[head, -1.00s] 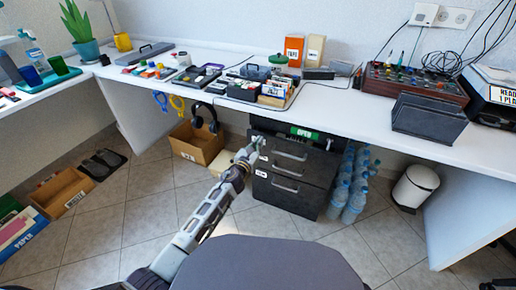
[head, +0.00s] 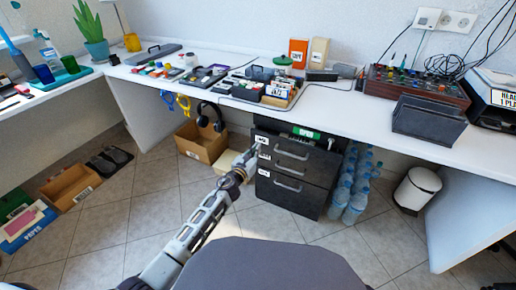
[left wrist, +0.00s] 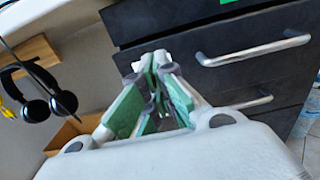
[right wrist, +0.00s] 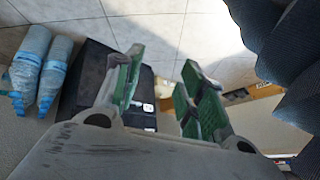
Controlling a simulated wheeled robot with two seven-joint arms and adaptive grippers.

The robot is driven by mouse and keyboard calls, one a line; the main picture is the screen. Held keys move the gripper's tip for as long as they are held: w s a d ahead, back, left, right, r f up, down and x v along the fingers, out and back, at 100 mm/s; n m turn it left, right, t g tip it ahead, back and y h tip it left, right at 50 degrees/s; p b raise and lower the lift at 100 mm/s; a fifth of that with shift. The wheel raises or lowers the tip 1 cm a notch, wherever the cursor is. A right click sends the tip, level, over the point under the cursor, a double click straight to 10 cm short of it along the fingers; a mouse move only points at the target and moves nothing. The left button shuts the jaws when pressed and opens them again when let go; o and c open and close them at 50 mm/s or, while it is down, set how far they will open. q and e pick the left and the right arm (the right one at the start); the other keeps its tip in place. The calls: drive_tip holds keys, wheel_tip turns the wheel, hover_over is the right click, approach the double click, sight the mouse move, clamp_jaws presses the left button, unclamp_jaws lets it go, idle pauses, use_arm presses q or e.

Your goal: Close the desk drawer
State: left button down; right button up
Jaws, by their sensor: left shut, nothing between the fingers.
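The dark drawer unit (head: 290,190) stands under the desk, with stacked drawers and silver handles. The top drawer (head: 268,142) has a handle (head: 292,153) and a green label (head: 305,132) shows above its front; I cannot tell how far it stands out. My left gripper (head: 252,152) is shut and empty at the left part of the top drawer's front. In the left wrist view its fingertips (left wrist: 155,62) overlap the front, left of the handle (left wrist: 254,48); contact is unclear. My right gripper (right wrist: 163,72) is open and empty, seen only in the right wrist view.
Water bottles (head: 355,185) stand right of the drawer unit, and a white bin (head: 417,188) beyond them. A cardboard box (head: 203,145) stands to its left, below hanging headphones (head: 210,116). A dark chair seat (head: 270,265) fills the near middle.

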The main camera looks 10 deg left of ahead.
use_arm(q)
drive_tip(key=p+v, duration=0.1)
drive_tip(key=v, duration=0.6)
use_arm(e)
drive_tip(key=r, duration=0.2)
drive_tip(key=shift+w+d+r, duration=0.2)
drive_tip(key=shift+r, duration=0.2)
use_arm(q)
drive_tip(key=shift+s, duration=0.1)
use_arm(e)
drive_tip(key=shift+s, duration=0.15)
